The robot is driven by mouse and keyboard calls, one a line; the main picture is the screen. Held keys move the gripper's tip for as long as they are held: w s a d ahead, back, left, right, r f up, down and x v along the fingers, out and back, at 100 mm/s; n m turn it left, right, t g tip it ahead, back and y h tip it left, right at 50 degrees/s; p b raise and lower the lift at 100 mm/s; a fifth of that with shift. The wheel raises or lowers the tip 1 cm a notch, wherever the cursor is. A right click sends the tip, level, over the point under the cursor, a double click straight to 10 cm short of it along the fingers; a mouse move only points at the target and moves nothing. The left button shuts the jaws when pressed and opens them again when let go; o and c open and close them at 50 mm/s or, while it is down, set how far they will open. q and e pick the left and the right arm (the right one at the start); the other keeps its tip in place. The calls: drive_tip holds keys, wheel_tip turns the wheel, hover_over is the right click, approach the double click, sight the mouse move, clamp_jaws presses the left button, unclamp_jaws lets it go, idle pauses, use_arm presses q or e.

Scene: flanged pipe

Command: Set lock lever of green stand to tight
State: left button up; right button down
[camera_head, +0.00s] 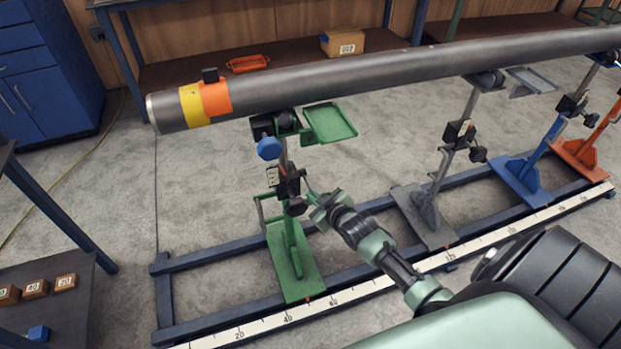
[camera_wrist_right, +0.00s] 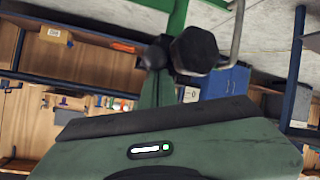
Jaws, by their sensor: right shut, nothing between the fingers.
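The green stand (camera_head: 292,262) stands on the blue rail frame under the left end of the grey pipe (camera_head: 390,75). Its black clamp block (camera_head: 288,184) sits partway up the post, with a black knob (camera_head: 297,206) low on its right side. A thin lever by the block points toward my gripper; its exact setting is too small to tell. My right gripper (camera_head: 316,207) is shut and empty, just right of the knob; I cannot tell whether it touches. In the right wrist view a black knob (camera_wrist_right: 195,50) shows close beyond the gripper body. My left gripper is not in view.
A green tray (camera_head: 330,122) and blue knob (camera_head: 269,149) sit higher on the green stand. Grey (camera_head: 425,215), blue (camera_head: 522,178) and orange (camera_head: 580,160) stands line the rail to the right. A scale strip (camera_head: 375,287) runs along the front rail. A dark table (camera_head: 60,300) stands at left.

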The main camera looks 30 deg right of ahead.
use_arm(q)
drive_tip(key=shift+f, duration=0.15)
use_arm(e)
drive_tip(key=shift+s+f, duration=0.25)
drive_tip(key=shift+f, duration=0.75)
